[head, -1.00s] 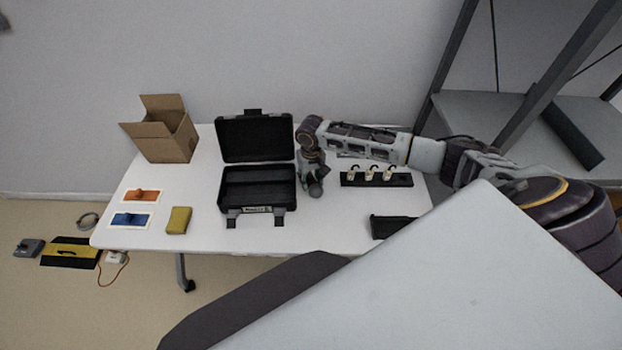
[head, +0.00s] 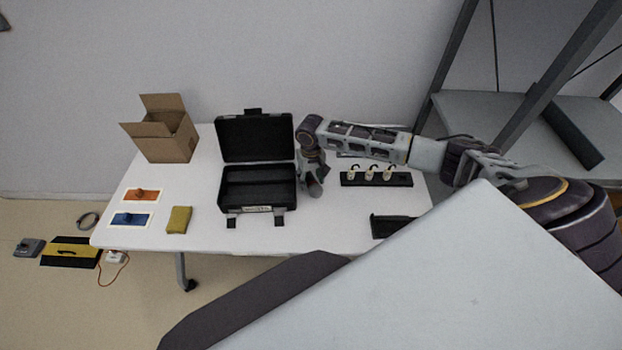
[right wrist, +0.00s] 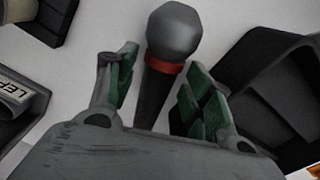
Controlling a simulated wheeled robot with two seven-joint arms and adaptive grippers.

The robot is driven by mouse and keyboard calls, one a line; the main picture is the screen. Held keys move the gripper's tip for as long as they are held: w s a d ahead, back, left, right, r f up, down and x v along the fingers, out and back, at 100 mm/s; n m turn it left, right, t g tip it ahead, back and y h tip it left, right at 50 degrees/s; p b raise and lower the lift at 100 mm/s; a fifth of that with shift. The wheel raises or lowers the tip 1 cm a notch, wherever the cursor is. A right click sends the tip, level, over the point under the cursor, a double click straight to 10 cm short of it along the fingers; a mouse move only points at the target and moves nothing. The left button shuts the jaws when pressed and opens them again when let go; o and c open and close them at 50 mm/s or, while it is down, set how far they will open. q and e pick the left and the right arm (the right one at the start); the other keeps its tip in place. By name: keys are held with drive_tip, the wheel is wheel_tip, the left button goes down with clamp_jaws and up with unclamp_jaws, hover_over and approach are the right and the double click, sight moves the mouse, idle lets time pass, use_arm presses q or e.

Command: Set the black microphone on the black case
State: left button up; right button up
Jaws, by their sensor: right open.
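The black microphone (right wrist: 173,36), with a grey ball head and a red ring, lies between the spread fingers of my right gripper (right wrist: 160,85) in the right wrist view. The fingers have green pads and stand on either side of its dark handle; the handle's lower end is hidden behind the gripper body. In the head view my right gripper (head: 313,187) is low over the table, just right of the open black case (head: 258,188), whose lid stands up at the back. I cannot make out the microphone in the head view. My left gripper is not in view.
A black strip with several pale hooked items (head: 376,179) and a black tray (head: 391,226) are to the right. A cardboard box (head: 168,142), a yellow block (head: 179,220), and orange (head: 141,195) and blue (head: 131,219) pieces are to the left. Table between block and case is clear.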

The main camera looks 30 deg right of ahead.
sight(311, 179)
wheel_tip(311, 179, up, 6)
drive_tip(key=shift+r, duration=0.15)
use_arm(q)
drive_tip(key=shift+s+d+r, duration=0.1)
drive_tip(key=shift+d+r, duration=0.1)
use_arm(e)
wheel_tip(311, 179, up, 6)
drive_tip(key=shift+f, duration=0.2)
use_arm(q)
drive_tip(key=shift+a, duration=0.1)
